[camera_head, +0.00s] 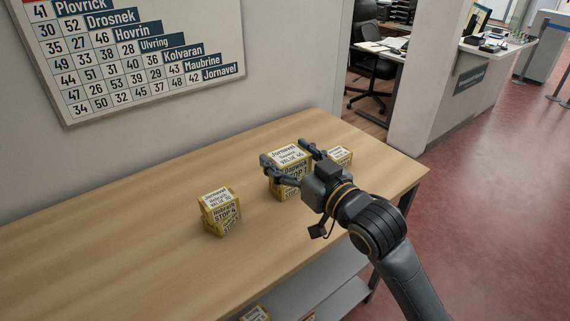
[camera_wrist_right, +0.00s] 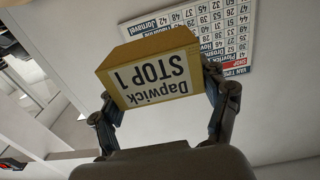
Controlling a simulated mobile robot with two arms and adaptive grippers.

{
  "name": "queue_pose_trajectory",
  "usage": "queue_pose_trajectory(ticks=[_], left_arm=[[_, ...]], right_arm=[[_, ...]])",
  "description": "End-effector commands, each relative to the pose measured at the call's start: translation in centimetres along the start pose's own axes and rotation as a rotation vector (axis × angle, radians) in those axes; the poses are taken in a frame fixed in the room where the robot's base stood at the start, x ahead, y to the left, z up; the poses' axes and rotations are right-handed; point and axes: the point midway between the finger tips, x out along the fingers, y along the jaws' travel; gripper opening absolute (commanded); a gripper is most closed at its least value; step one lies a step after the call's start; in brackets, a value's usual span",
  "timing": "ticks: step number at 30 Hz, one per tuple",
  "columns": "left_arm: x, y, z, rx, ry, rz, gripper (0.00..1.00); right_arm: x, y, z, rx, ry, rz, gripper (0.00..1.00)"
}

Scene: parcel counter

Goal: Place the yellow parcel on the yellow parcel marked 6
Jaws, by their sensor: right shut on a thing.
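My right gripper (camera_head: 285,154) is shut on a yellow parcel (camera_head: 290,158) above the right part of the table. In the right wrist view this parcel (camera_wrist_right: 150,75) sits between the two fingers and its white label reads "Dapwick STOP 1". Another yellow parcel (camera_head: 341,155) stands just behind and to the right, partly hidden by the gripper. Nearer the table's middle, yellow parcels (camera_head: 219,211) stand in what looks like a stack, with a "STOP 4" label on the front. I cannot make out a parcel marked 6. My left gripper is not in view.
The wooden table (camera_head: 120,240) is clear on its left and between the parcels. A shelf (camera_head: 335,300) below it holds another yellow parcel (camera_head: 256,314). A wall board (camera_head: 140,60) with names and numbers hangs behind. A white pillar (camera_head: 385,75) stands beyond the far edge.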

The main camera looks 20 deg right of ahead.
Motion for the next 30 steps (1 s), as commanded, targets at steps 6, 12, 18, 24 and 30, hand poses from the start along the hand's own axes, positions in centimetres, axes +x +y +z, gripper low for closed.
queue_pose_trajectory(ticks=[6, 12, 18, 24, 30], left_arm=[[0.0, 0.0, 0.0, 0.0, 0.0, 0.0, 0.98], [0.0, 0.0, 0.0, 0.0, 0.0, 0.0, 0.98], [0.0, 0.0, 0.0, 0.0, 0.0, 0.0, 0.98], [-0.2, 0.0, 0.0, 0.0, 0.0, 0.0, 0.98], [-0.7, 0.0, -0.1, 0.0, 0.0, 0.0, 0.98]], right_arm=[[1.0, 0.5, -3.0, 0.0, 0.002, -0.027, 0.33], [1.1, 0.5, -3.5, 0.001, 0.001, -0.03, 0.33], [1.2, 0.6, -3.4, 0.001, 0.001, -0.03, 0.33], [3.5, 2.2, -2.1, 0.002, -0.004, -0.027, 0.33], [7.4, 5.0, -0.1, 0.002, -0.001, -0.027, 0.33]])
